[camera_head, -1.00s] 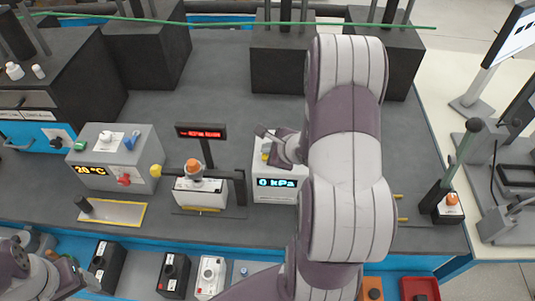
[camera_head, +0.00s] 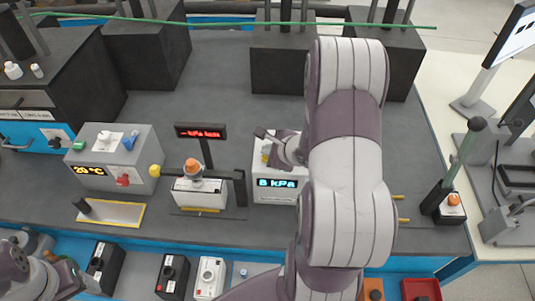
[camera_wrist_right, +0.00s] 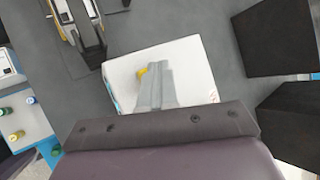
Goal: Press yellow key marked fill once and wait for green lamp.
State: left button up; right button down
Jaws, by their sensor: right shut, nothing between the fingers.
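The white box with the kPa display (camera_head: 275,193) stands on the bench, its blue-green digits reading 8 kPa. The yellow key (camera_head: 265,149) on its top is partly covered by my right gripper (camera_head: 274,156); the word on it is too small to read. In the right wrist view, the shut, empty fingers (camera_wrist_right: 157,70) point at the white box top, right beside the yellow key (camera_wrist_right: 141,72). I cannot tell whether they touch it. No lit green lamp shows; part of the box is hidden by my arm. My left arm is at the lower left, its fingers not clear.
Left of the box stand a fixture with an orange knob (camera_head: 193,166) and a red-lettered display (camera_head: 200,132), then a grey 20 °C unit (camera_head: 112,158). Black blocks (camera_head: 283,52) stand behind. A green-handled lever (camera_head: 462,160) is at the right. The bench middle behind the box is clear.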

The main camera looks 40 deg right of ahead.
jog(key=shift+r+p, duration=0.4)
jog(key=shift+r, duration=0.4)
jog(key=shift+r, duration=0.1)
jog(key=shift+r+p, duration=1.75)
jog(key=shift+r, duration=0.7)
jog(key=shift+f, duration=0.1)
